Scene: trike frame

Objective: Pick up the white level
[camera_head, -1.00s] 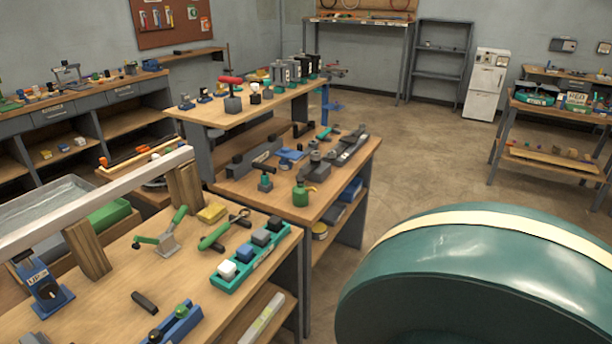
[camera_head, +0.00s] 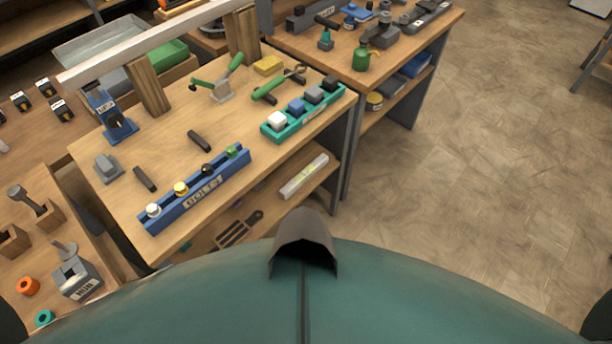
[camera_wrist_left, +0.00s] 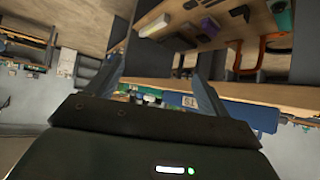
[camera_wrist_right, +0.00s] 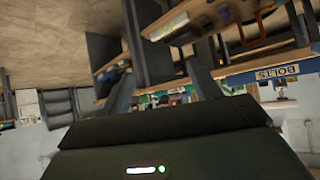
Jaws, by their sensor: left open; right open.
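The white level (camera_head: 304,177) lies on the lower shelf of the wooden bench, near its right end below the teal tray. It is a pale bar with a yellow-green vial in its middle. In the right wrist view a pale bar that looks like the level (camera_wrist_right: 168,27) lies on a shelf edge; a similar one shows in the left wrist view (camera_wrist_left: 155,25). My left gripper (camera_wrist_left: 162,78) is open and empty, apart from the shelf. My right gripper (camera_wrist_right: 163,75) is open and empty, also apart from it. Neither gripper shows in the head view.
Above the shelf, the bench top (camera_head: 180,165) carries a blue bolts rack (camera_head: 195,190) and a teal tray (camera_head: 303,116) along its front edge. A dark slotted spatula (camera_head: 240,229) lies left of the level on the shelf. The floor (camera_head: 450,180) to the right is clear.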

